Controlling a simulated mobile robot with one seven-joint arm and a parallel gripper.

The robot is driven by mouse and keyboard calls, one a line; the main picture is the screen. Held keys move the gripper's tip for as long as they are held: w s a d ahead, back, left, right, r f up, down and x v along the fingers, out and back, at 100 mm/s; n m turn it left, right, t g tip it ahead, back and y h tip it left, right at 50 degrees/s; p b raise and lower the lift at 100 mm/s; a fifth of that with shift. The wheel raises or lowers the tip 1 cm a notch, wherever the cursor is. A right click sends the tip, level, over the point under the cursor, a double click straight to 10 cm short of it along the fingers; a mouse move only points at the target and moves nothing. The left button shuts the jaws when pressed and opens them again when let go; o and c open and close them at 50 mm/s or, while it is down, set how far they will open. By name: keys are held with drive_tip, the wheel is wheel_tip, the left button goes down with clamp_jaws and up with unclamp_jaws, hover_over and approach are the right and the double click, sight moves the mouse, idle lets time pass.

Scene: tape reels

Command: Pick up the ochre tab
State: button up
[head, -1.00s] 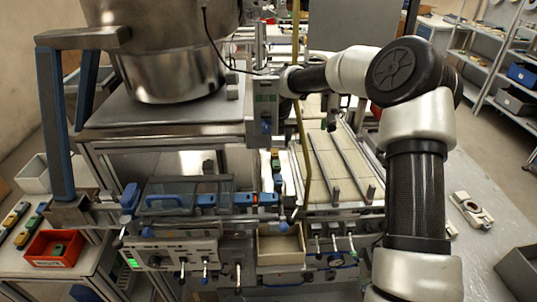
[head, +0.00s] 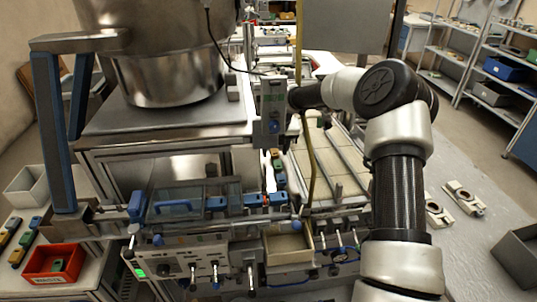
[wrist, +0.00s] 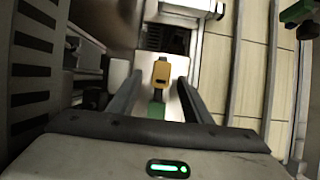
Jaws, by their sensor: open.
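The ochre tab (wrist: 161,72) shows near the middle of the wrist view, on a pale narrow strip. A green tab (wrist: 157,108) lies just nearer, in line with it. My gripper (wrist: 157,88) is open, its two dark fingers on either side of this line, with a gap to the ochre tab on both sides. Nothing is held. Whether the fingers are down at the tab's height I cannot tell. In the head view, small coloured tabs (head: 278,167) sit in a row below my wrist; the fingertips are not clear there.
A blue-ended clear cover (head: 190,200) and an open beige box (head: 288,248) are in front. A large steel bowl (head: 165,70) stands left. A red bin (head: 55,263) and other tabs are at far left.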

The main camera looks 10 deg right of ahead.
drive_tip(key=shift+f, duration=0.15)
drive_tip(key=shift+d, duration=0.1)
drive_tip(key=c, duration=1.1)
